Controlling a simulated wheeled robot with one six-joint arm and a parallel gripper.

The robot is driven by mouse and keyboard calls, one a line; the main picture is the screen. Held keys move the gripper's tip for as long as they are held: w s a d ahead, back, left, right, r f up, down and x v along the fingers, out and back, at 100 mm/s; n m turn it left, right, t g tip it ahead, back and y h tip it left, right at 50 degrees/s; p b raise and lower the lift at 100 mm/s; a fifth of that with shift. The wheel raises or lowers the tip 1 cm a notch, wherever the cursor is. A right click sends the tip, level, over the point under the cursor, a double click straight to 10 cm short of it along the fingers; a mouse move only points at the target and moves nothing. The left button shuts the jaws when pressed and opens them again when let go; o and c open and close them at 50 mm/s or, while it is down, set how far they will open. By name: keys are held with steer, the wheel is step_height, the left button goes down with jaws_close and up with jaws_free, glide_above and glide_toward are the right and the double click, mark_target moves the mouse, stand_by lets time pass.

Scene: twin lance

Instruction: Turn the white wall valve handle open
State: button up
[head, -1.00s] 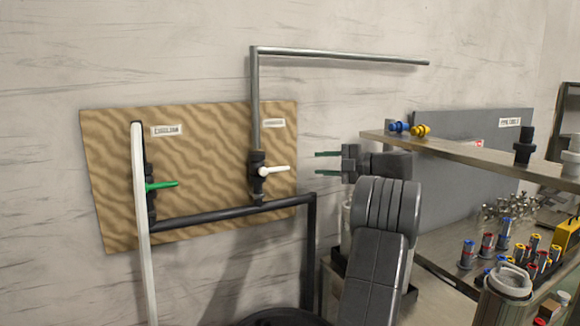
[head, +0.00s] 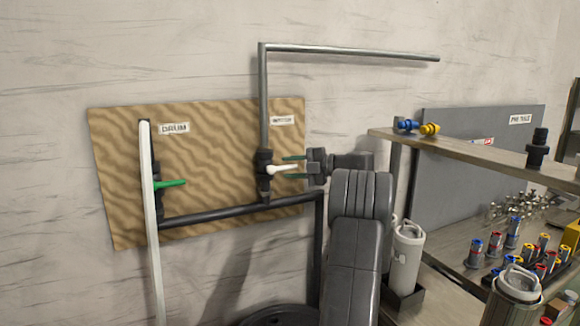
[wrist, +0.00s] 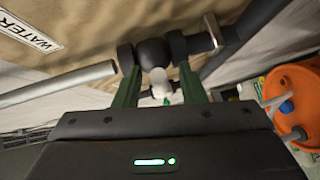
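The white valve handle (head: 284,169) points sideways to the right from its dark valve body (head: 264,172) on the vertical grey pipe. In the wrist view the white handle (wrist: 160,82) shows end-on in front of the dark round valve body (wrist: 153,52). My gripper (head: 289,167) is at the handle, with one green finger above it and one below it. In the wrist view my gripper (wrist: 158,78) is open, with the handle between its fingers and small gaps seeming to show on both sides.
A green valve handle (head: 170,184) sits to the left on the same wavy brown panel (head: 215,130), behind a white pipe (head: 150,220). A dark pipe (head: 225,214) runs below. A shelf (head: 460,149) and a cluttered bench stand at right. The wrist view shows an orange object (wrist: 296,95).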

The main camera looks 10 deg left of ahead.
steer(key=shift+a, duration=0.35)
jaws_close()
